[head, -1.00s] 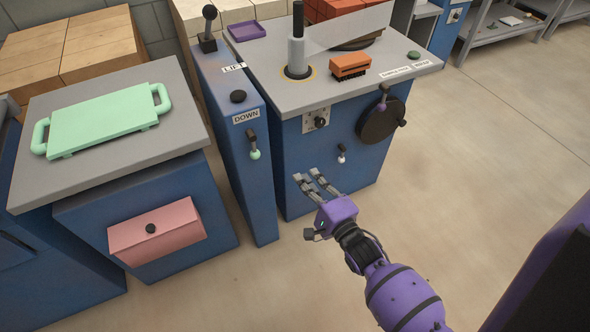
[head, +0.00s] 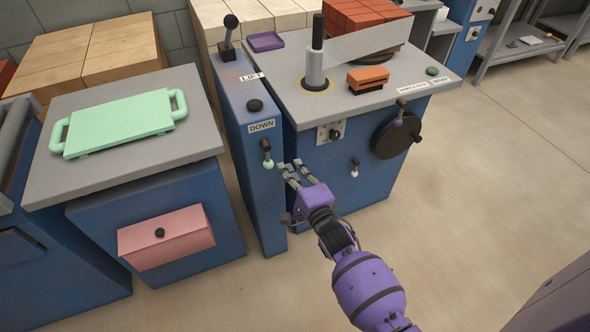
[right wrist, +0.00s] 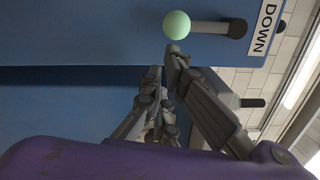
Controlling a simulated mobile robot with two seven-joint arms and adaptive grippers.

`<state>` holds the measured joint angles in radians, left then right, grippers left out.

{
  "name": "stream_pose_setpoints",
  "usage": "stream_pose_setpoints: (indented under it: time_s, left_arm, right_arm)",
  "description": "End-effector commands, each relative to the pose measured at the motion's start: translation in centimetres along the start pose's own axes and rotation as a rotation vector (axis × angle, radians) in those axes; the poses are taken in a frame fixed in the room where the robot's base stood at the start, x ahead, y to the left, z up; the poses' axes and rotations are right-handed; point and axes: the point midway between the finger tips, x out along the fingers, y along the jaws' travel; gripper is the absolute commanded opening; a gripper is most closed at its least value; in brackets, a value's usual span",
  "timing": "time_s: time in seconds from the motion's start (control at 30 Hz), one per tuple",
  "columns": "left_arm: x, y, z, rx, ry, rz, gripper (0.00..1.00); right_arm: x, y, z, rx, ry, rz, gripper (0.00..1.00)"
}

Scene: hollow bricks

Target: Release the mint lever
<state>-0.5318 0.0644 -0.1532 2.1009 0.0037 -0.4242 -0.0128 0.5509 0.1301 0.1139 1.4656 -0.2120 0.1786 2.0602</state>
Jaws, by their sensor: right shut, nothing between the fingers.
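The mint lever (head: 268,164) is a dark handle with a mint ball at its lower end, on the narrow blue panel below the DOWN label. It hangs downward. My right gripper (head: 289,169) is shut and empty, just right of the ball in the head view. In the right wrist view its fingertips (right wrist: 165,65) are close to the ball, with a small gap in the picture. My left gripper is not in view.
A larger blue machine (head: 315,180) stands just right of the lever panel, with a white-tipped lever (head: 355,170) and a dark handwheel (head: 395,137). A pink drawer (head: 166,237) and a mint tray (head: 120,123) are at left.

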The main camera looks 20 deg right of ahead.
Motion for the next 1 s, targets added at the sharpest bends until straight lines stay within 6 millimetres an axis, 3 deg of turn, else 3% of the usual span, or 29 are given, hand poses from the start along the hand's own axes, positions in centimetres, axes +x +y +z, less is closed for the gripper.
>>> stream_pose_setpoints:
  time_s: [1.0]
  left_arm:
    - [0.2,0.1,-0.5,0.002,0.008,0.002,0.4]
  right_arm:
    - [0.1,0.9,1.1,0.149,0.0,-0.008,0.0]
